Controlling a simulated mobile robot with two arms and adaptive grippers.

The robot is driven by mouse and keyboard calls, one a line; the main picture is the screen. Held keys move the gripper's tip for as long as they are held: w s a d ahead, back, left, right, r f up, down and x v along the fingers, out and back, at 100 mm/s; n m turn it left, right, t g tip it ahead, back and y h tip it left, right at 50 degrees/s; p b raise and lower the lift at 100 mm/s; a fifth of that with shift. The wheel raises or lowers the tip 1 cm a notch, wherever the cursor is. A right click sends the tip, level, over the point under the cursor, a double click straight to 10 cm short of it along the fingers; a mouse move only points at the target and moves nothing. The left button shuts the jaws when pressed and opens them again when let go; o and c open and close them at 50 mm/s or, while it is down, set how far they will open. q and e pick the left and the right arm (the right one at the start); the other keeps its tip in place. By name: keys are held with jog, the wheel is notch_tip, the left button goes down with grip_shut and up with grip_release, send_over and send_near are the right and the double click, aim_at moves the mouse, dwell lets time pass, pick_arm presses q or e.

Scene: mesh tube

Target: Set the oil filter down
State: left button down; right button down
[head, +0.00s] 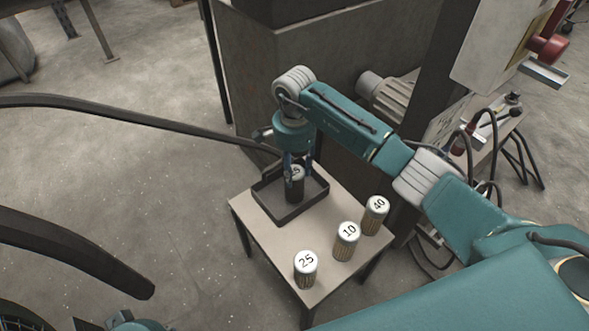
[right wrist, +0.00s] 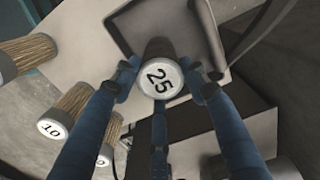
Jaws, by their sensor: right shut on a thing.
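My right gripper (head: 298,172) points down over the black tray (head: 302,211) and is shut on a dark oil filter (head: 296,188). The filter is upright and its white top reads 25 in the right wrist view (right wrist: 158,80). The fingers (right wrist: 160,88) close around its top. In the head view the filter overlaps the inside of the tray; I cannot tell whether its base touches the tray floor. The tray's wall also shows in the right wrist view (right wrist: 213,40). My left gripper is not in view.
The tray stands at the back of a small table (head: 275,238). Three tan-sided filters stand along its front and right: one marked 25 (head: 306,270), one 10 (head: 346,242) and one 40 (head: 375,217). A dark machine housing (head: 255,80) rises behind the table.

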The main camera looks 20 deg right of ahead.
jog(key=c, duration=1)
grip_release()
jog(key=shift+f, duration=0.1)
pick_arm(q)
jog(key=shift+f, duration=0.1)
pick_arm(e)
jog(key=shift+r, duration=0.55)
notch_tip(320, 180, up, 5)
jog(key=shift+d+r+p, duration=0.1)
jog(key=shift+p, duration=0.55)
pick_arm(q)
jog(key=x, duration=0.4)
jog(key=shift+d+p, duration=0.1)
jog(key=shift+p, duration=0.3)
pick_arm(e)
notch_tip(320, 180, up, 6)
